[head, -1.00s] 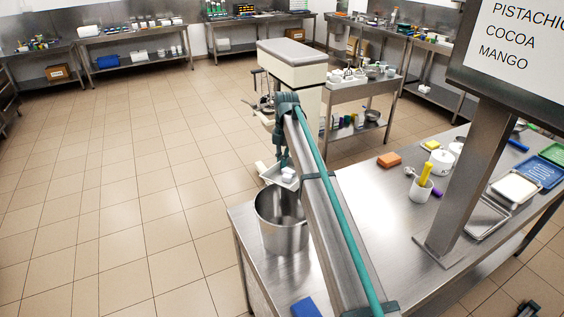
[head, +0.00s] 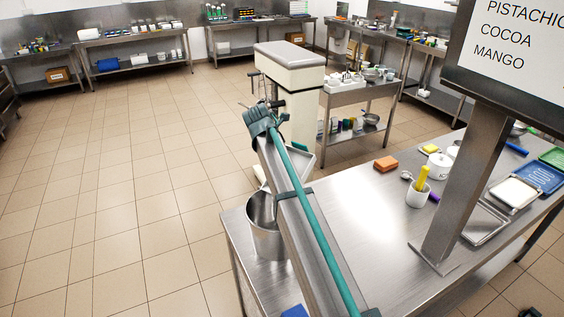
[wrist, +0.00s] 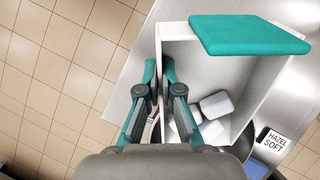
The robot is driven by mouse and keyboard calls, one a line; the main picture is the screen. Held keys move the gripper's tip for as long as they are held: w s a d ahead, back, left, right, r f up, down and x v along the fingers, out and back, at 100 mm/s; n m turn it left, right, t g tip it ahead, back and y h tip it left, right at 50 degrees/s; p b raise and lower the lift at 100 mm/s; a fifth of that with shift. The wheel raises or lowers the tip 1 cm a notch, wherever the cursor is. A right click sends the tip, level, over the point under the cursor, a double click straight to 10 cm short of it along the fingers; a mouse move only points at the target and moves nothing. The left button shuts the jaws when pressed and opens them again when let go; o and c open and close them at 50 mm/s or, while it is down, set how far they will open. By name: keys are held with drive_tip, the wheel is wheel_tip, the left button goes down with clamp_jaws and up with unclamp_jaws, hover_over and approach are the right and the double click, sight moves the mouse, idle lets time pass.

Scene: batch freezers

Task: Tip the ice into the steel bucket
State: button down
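My gripper (wrist: 159,75) has its two fingers on either side of the left wall of a white open container (wrist: 238,65), pinching that wall. Several white ice cubes (wrist: 215,104) lie inside the container, towards the near end. A flat teal slab (wrist: 250,35) sits across the container's far end. In the head view the container (head: 301,157) shows just right of my arm, and my fingers are hidden behind the arm. The steel bucket (head: 267,242) stands upright at the left end of the steel table, partly covered by my arm. I cannot make out ice inside the bucket.
The steel table (head: 366,228) holds an orange sponge (head: 386,164), a white cup (head: 418,194) with tools and several trays on the right. A sign post (head: 470,180) rises from it. A cream machine (head: 290,75) stands behind. The tiled floor at left is clear.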

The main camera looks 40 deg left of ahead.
drive_tip(key=shift+s+r+t+b, duration=0.3)
drive_tip(key=shift+t+b, duration=0.25)
drive_tip(key=shift+b, duration=0.35)
drive_tip(key=shift+s+r+t+b, duration=0.2)
drive_tip(key=shift+s+t+b, duration=0.3)
drive_tip(key=shift+b, duration=0.35)
drive_tip(key=s+t+b, duration=0.1)
drive_tip(key=s+r+t+b, duration=0.1)
drive_tip(key=s+t, duration=0.1)
drive_tip(key=s+r+t+b, duration=0.1)
drive_tip(key=t+b, duration=0.1)
drive_tip(key=shift+s+d+r, duration=0.15)
drive_tip(key=shift+s, duration=0.15)
drive_tip(key=shift+s+r+t+b, duration=0.6)
drive_tip(key=shift+s+t+b, duration=0.25)
drive_tip(key=shift+t, duration=0.2)
drive_tip(key=shift+s+r, duration=0.1)
drive_tip(key=shift+r, duration=0.35)
drive_tip(key=p, duration=0.3)
drive_tip(key=shift+f, duration=0.1)
drive_tip(key=p, duration=0.2)
drive_tip(key=shift+p, duration=0.4)
drive_tip(key=shift+f+p, duration=0.2)
drive_tip(key=shift+p, duration=0.8)
drive_tip(key=shift+r, duration=0.15)
